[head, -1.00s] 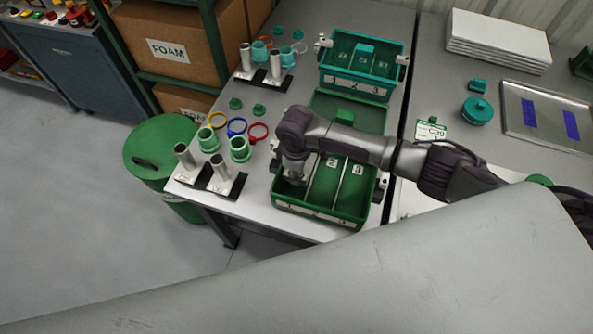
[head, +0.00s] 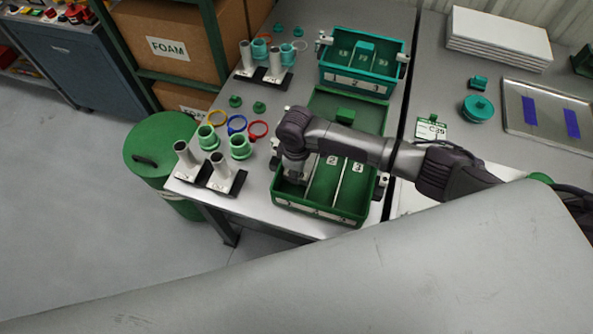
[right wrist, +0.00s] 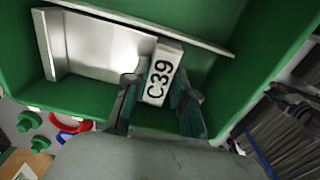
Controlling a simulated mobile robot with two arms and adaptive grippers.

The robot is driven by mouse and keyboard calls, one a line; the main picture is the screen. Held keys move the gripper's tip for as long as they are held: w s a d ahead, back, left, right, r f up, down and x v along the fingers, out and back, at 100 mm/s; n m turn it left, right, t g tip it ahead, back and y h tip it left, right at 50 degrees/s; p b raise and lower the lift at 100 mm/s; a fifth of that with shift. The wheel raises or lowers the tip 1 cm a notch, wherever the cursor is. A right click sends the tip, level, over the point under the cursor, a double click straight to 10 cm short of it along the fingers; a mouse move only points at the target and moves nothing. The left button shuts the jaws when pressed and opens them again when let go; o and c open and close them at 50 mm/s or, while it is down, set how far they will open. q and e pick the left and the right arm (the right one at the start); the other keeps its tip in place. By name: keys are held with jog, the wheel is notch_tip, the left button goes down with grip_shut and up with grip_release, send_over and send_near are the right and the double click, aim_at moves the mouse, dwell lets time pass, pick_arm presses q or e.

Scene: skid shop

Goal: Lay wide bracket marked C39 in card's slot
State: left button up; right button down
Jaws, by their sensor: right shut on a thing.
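The green crate (head: 318,219) stands on the near table, with slots 2 and 3 showing their numbers. My right gripper (head: 292,180) reaches down into its left slot; the arm hides that slot's inner number. In the right wrist view my fingers (right wrist: 156,103) are shut on the light metal wide bracket (right wrist: 95,48), with the label C39 between them. The bracket is inside the green slot, beside a thin divider (right wrist: 200,40). I cannot tell whether it touches the floor. The card (head: 432,128) reads C39; its smaller marks are unreadable. My left gripper is not in view.
A teal crate (head: 355,86) stands behind the green one. Metal posts (head: 222,176) and green collars (head: 240,147) stand left of the green crate. A metal tray (head: 550,117) and a teal round part (head: 477,109) lie on the right table.

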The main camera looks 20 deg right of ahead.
jog(key=shift+f, duration=0.2)
jog(key=shift+w+f, duration=0.1)
jog(key=shift+f, duration=0.15)
jog(key=shift+f, duration=0.2)
jog(key=shift+f, duration=0.3)
jog(key=shift+f, duration=0.1)
dwell(0.9)
jog(key=shift+c, duration=2.3)
grip_release()
